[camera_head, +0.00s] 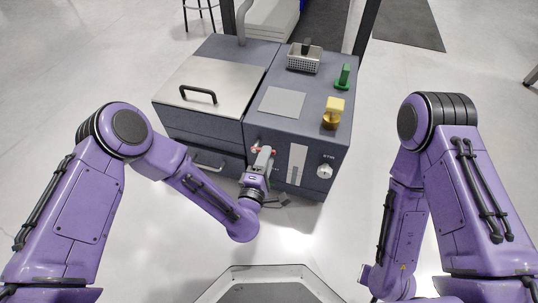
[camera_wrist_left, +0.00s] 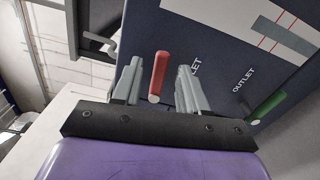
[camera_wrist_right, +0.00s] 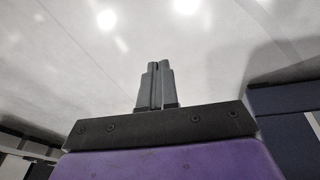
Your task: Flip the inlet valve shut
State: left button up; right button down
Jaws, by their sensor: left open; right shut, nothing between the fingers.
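The red valve lever (camera_wrist_left: 159,73) stands out from the dark front panel of the machine, and a bit of it shows in the head view (camera_head: 255,149). In the left wrist view it lies between the spread fingers of my left gripper (camera_wrist_left: 158,78), with gaps at both sides. My left gripper (camera_head: 264,158) is open at the panel and hides part of the lever and its label, of which only the ending shows. A green lever (camera_wrist_left: 268,106) sits beside the word OUTLET. My right gripper (camera_wrist_right: 159,72) is shut and empty, away from the panel, with pale floor behind it.
A white knob (camera_head: 324,171) is on the front panel's right. A lidded box (camera_head: 207,88) with a black handle adjoins at left.

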pick_arm(q)
jog(key=x, duration=0.3)
jog(key=shift+w+b, duration=0.15)
jog(key=shift+b, duration=0.2)
pick_arm(e)
jog(key=shift+s+f+n+g, duration=0.4)
jog(key=shift+s+f+n, duration=0.1)
jog(key=shift+s, duration=0.05)
pick_arm(q)
jog(key=shift+c, duration=0.3)
grip_shut()
jog(key=shift+d+f+m+p, duration=0.1)
jog(key=shift+m+p, duration=0.35)
jog(key=shift+m, duration=0.05)
jog(key=shift+f+m, duration=0.2)
jog(key=shift+m, duration=0.1)
jog(key=shift+o, duration=0.3)
grip_release()
pick_arm(e)
jog(key=shift+w+r+m+t, duration=0.3)
jog(key=shift+w+r+m, duration=0.05)
jog(key=shift+w+m, duration=0.05)
